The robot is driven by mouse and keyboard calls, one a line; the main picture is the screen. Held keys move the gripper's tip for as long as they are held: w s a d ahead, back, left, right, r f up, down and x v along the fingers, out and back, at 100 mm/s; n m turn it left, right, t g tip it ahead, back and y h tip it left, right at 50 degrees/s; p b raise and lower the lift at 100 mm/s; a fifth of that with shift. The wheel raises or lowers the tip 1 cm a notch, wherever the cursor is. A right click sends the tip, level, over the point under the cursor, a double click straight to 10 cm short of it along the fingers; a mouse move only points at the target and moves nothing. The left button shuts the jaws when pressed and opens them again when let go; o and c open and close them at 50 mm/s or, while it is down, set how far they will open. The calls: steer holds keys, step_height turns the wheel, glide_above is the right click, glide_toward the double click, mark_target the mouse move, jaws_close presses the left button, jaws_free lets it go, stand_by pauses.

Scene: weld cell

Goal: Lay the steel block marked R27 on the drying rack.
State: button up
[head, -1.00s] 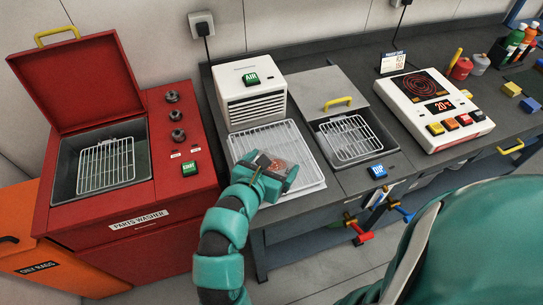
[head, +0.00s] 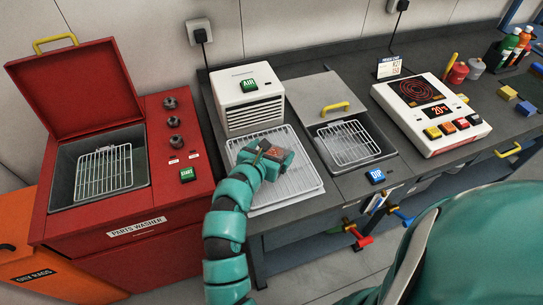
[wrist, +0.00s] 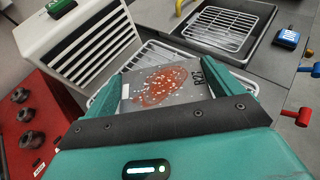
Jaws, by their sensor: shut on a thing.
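My gripper (head: 268,154) is shut on the steel block (wrist: 165,88). In the wrist view the block is grey with a rusty, speckled patch on top and a dark marking at its right end that looks like R27, turned sideways. The drying rack (head: 300,183) is a white wire rack on a pale tray, in front of the white air blower. My gripper and block are over the rack's middle; I cannot tell whether the block touches the wires. The rack also shows behind the block in the wrist view (wrist: 150,55).
The white AIR blower (head: 247,100) stands right behind the rack. The DIP tank (head: 350,142), with a wire basket inside and its lid open, is to the right. The red parts washer (head: 110,210) is open at left. A hot plate (head: 430,110) showing 20° stands further right.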

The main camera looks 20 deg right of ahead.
mark_target(272, 151)
steer(key=shift+w+d+f, duration=0.2)
steer(key=shift+w+f, duration=0.35)
steer(key=shift+f, duration=0.1)
steer(key=shift+w+d+f, duration=0.2)
steer(key=shift+w+f, duration=0.4)
steer(key=shift+f, duration=0.1)
steer(key=shift+w+d+f, duration=0.2)
steer(key=shift+w+f, duration=0.35)
steer(key=shift+f, duration=0.1)
steer(key=shift+f+p, duration=0.35)
steer(key=shift+f, duration=1.2)
steer(key=o, duration=1.4)
steer(key=shift+f, duration=0.15)
steer(key=shift+o, duration=0.2)
steer(key=shift+s+a+r, duration=0.35)
steer(key=shift+a, duration=0.1)
steer(key=shift+b+v, duration=0.85)
steer(key=shift+v, duration=4.55)
